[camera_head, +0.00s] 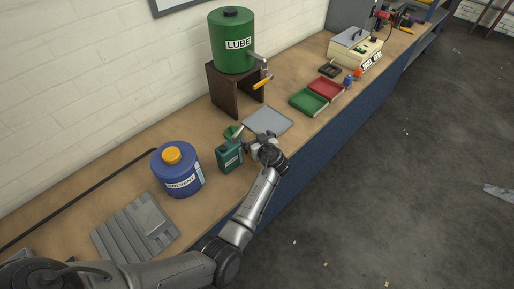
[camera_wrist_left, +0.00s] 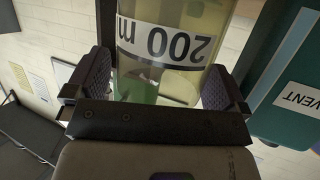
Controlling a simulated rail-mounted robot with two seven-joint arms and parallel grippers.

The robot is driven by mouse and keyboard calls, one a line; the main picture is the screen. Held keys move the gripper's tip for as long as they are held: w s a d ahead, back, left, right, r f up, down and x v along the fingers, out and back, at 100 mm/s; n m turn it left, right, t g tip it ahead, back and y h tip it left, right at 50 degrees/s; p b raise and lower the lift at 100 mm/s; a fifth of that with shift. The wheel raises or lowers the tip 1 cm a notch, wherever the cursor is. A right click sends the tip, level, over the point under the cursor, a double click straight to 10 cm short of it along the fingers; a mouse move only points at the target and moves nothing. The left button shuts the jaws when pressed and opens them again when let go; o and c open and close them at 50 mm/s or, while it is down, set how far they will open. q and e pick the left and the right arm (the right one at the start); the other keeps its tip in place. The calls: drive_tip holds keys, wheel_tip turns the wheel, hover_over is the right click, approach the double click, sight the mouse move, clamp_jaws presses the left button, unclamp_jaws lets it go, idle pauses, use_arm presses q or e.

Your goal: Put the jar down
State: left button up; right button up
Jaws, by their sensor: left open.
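The jar (camera_wrist_left: 190,80) fills the middle of the left wrist view, clear with a white band reading "200 m" upside down and a yellowish tint. My left gripper (camera_wrist_left: 160,72) is open, with one dark finger pad on each side of the jar. I cannot tell whether either pad touches it. In the head view the left gripper (camera_head: 258,143) is low over the bench, just right of a teal can (camera_head: 229,155). The jar is mostly hidden there by the gripper, and its base is not clear. My right gripper is not in view.
A grey plate (camera_head: 268,121) lies just beyond the gripper. The green LUBE drum (camera_head: 232,47) stands on a brown stand (camera_head: 222,88). Green (camera_head: 308,102) and red (camera_head: 326,88) trays lie farther right. A blue solvent container (camera_head: 178,178) stands left. The bench's front edge is close to my arm.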

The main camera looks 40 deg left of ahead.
use_arm(q)
drive_tip(key=c, duration=1.3)
drive_tip(key=shift+r, duration=0.5)
drive_tip(key=w+d+r, duration=0.2)
drive_tip(key=d+r, duration=0.8)
drive_tip(key=d, duration=0.1)
drive_tip(key=shift+d+b, duration=0.25)
drive_tip(key=shift+b, duration=0.2)
drive_tip(key=shift+w, duration=0.1)
